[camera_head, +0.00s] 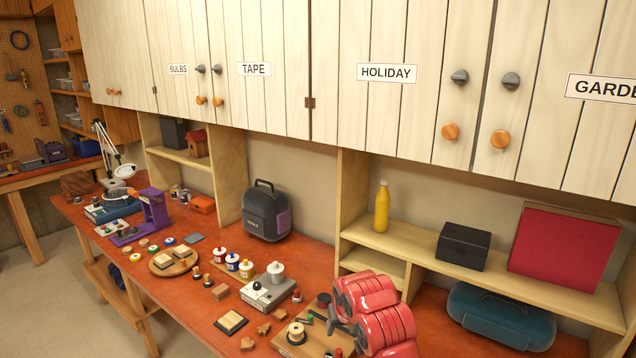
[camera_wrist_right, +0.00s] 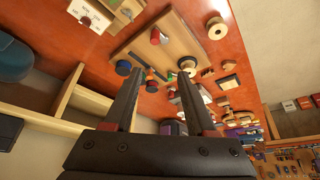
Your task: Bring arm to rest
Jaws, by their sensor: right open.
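My right arm, with red rounded covers, comes up from the bottom of the head view over the front of the orange-red workbench (camera_head: 372,262). Its dark right gripper (camera_head: 336,318) points left above a wooden board with small parts. In the right wrist view the two black fingers of the gripper (camera_wrist_right: 158,84) stand apart with nothing between them. The bench and its small parts show beyond the fingertips. My left arm and gripper are in neither view.
The wooden board (camera_head: 293,341) holds a spool and small pieces below the gripper. A grey box (camera_head: 268,293), several jars and wooden blocks stand to its left. Shelves at right hold a yellow bottle (camera_head: 382,207) and a red box (camera_head: 563,248). Labelled cupboards hang above.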

